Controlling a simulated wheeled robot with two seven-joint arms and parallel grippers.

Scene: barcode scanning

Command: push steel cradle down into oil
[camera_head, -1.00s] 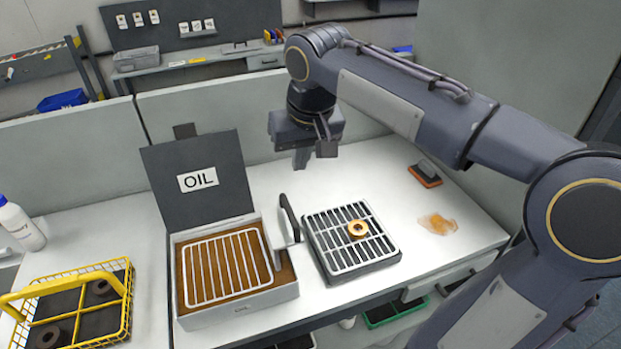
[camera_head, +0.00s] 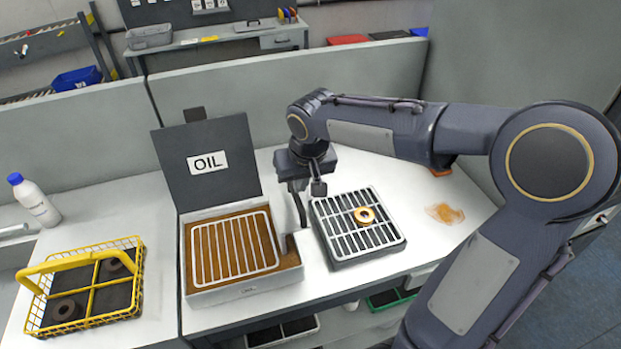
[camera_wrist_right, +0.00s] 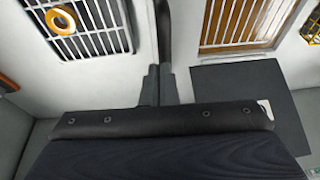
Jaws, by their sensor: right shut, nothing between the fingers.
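The steel cradle (camera_head: 233,246) is a pale barred frame lying in the open oil box (camera_head: 243,291), with brown showing between its bars. The box's dark lid, labelled OIL (camera_head: 207,163), stands up behind it. A black upright handle (camera_head: 299,208) with a pale plate is at the box's right side; it also shows in the wrist view (camera_wrist_right: 164,35). My right gripper (camera_head: 307,188) is shut and empty, pointing down close by the handle's top. Whether it touches the handle I cannot tell. The wrist view shows its fingertips (camera_wrist_right: 158,72) near the handle. My left gripper is out of view.
A dark tray with a pale grating (camera_head: 336,218) stands right of the handle, bearing a brass ring (camera_head: 364,215). A yellow wire basket (camera_head: 84,284) with dark rings is at left. A white bottle (camera_head: 36,203) stands behind it. An oily stain (camera_head: 445,213) marks the right bench.

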